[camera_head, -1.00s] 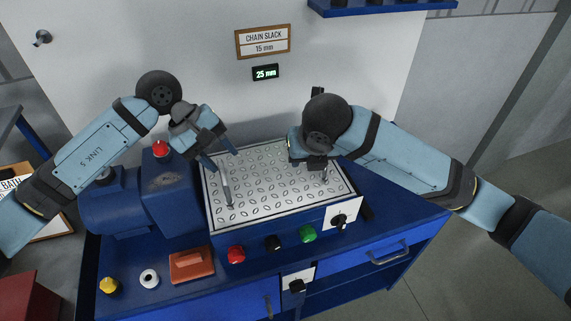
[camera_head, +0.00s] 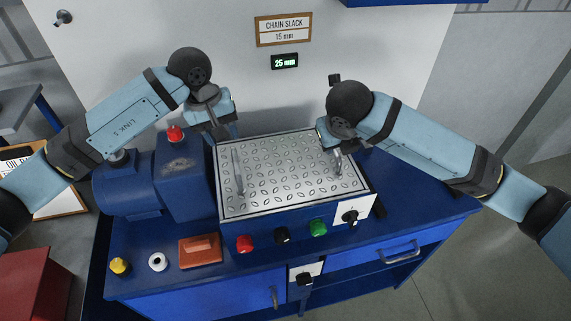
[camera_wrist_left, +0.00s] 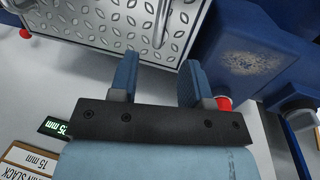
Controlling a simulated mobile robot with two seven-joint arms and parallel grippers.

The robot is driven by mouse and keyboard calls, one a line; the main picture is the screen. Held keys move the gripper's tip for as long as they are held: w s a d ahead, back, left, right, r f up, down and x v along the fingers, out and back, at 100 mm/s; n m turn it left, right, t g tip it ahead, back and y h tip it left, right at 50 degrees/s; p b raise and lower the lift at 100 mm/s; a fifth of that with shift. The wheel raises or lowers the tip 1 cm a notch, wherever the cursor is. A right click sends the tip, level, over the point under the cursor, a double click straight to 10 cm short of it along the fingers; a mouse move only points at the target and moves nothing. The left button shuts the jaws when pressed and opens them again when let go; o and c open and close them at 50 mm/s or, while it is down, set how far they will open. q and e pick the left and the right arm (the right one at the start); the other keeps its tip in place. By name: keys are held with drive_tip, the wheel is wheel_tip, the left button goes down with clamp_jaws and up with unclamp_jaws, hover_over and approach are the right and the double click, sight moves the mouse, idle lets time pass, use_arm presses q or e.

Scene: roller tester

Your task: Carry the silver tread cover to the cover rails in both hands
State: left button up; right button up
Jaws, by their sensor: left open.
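The silver tread cover (camera_head: 285,180) lies flat on top of the blue tester box, with an upright bar handle near each end. My left gripper (camera_head: 226,133) is open and empty above the cover's back left corner, behind the left handle (camera_head: 238,172). In the left wrist view the open fingers (camera_wrist_left: 158,78) point toward that handle (camera_wrist_left: 162,22), which is apart from them. My right gripper (camera_head: 328,138) is at the cover's back right, just behind the right handle (camera_head: 338,164). Its fingers are mostly hidden, so I cannot tell its opening or any contact. Cover rails are not identifiable.
A blue motor housing with a red cap (camera_head: 175,133) stands close left of the cover. Red (camera_head: 244,243), black and green buttons and a rotary switch (camera_head: 350,216) line the front. An orange block (camera_head: 200,249) lies front left. The display (camera_head: 284,61) reads 25 mm.

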sight(234, 155)
use_arm(q)
drive_tip(key=f, duration=0.2)
drive_tip(key=d+f, duration=0.1)
drive_tip(key=f, duration=0.5)
drive_tip(key=shift+w+d+f, duration=0.15)
drive_tip(key=shift+d+f, duration=0.1)
drive_tip(key=shift+d, duration=0.1)
use_arm(e)
drive_tip(key=x, duration=0.8)
drive_tip(key=shift+w+f, duration=0.2)
drive_tip(key=shift+f, duration=0.1)
use_arm(q)
drive_tip(key=shift+c, duration=0.2)
use_arm(e)
drive_tip(key=shift+c, duration=0.3)
use_arm(q)
clamp_jaws()
use_arm(e)
clamp_jaws()
drive_tip(key=shift+r, duration=0.1)
